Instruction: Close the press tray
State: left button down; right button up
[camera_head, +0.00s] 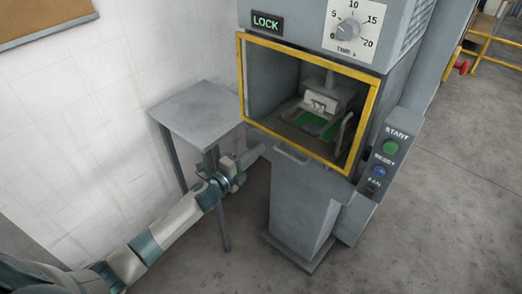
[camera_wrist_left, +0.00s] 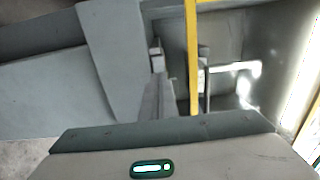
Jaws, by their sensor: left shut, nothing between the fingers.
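The grey press (camera_head: 305,205) has a yellow-framed opening. Inside it, a tray with a green surface (camera_head: 312,122) sits low, under the press head (camera_head: 322,100). A light bar handle (camera_head: 292,156) shows at the front, just below the yellow frame's lower edge (camera_head: 290,145). My left gripper (camera_head: 256,154) is shut and empty at the press's left front side, a little left of the handle. Whether it touches the press is unclear. The left wrist view shows the yellow frame (camera_wrist_left: 193,60) close in front of the gripper. My right gripper is out of view.
A small grey side table (camera_head: 197,108) stands left of the press, against the white wall, close to my left arm. A control panel (camera_head: 383,160) with green and blue buttons is on the press's right. The floor to the right is clear.

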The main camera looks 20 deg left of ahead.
pick_arm(q)
jog(key=b+v, duration=0.2)
jog(key=v, duration=0.6)
jog(key=shift+a+f, duration=0.1)
dwell(0.3)
